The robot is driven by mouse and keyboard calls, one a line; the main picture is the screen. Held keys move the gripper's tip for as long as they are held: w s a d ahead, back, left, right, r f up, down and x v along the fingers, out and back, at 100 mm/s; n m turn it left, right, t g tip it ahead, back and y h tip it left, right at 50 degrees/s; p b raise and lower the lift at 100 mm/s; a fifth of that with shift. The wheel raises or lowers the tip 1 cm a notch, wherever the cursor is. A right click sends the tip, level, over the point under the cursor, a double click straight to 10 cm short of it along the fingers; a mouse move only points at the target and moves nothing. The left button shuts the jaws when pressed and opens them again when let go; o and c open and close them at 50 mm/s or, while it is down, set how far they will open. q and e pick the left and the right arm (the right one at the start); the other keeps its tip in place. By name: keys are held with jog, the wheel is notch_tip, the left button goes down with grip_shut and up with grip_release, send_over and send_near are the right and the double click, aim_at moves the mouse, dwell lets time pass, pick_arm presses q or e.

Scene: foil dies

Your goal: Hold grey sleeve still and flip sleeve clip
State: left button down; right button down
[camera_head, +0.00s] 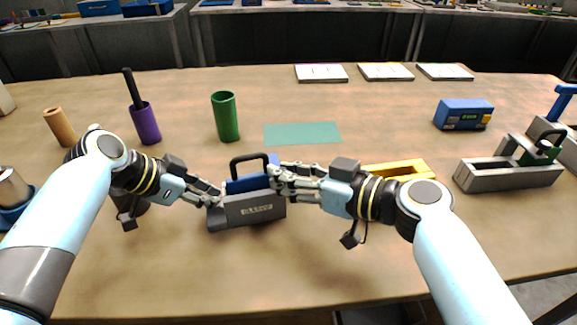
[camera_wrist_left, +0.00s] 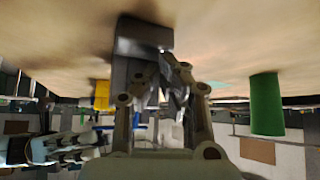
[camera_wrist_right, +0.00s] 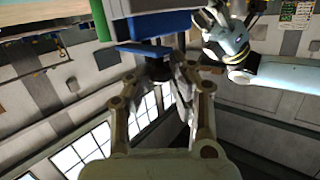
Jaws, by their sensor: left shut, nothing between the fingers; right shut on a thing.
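The grey sleeve (camera_head: 262,211) lies on the table with a pale label on its front. A blue block (camera_head: 252,183) with a black handle (camera_head: 248,158) sits in or behind it. My left gripper (camera_head: 216,197) is shut and empty at the sleeve's left end; the left wrist view shows the sleeve (camera_wrist_left: 143,42) close beyond the fingers. My right gripper (camera_head: 276,176) is at the sleeve's upper right end. In the right wrist view its fingers close on a small dark part (camera_wrist_right: 158,70) beside a blue bar (camera_wrist_right: 140,49). I cannot tell whether this is the clip.
A green cup (camera_head: 225,117), a purple cup (camera_head: 145,124) and a tan cylinder (camera_head: 59,126) stand to the left. A teal mat (camera_head: 302,133) lies behind. A yellow piece (camera_head: 402,169), a blue box (camera_head: 463,114) and a grey fixture (camera_head: 507,175) are right. The front table is clear.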

pick_arm(q)
jog(key=shift+s+f, duration=0.1)
pick_arm(e)
jog(key=shift+s+f, duration=0.3)
jog(key=shift+f, duration=0.35)
jog(key=c, duration=1.3)
grip_release()
jog(key=shift+c, duration=0.2)
pick_arm(q)
jog(key=shift+a, duration=0.1)
pick_arm(e)
jog(key=shift+o, duration=1)
jog(key=shift+w+r, duration=0.1)
jog(key=shift+w+r, duration=0.1)
jog(key=v, duration=1.2)
jog(key=shift+r, duration=0.15)
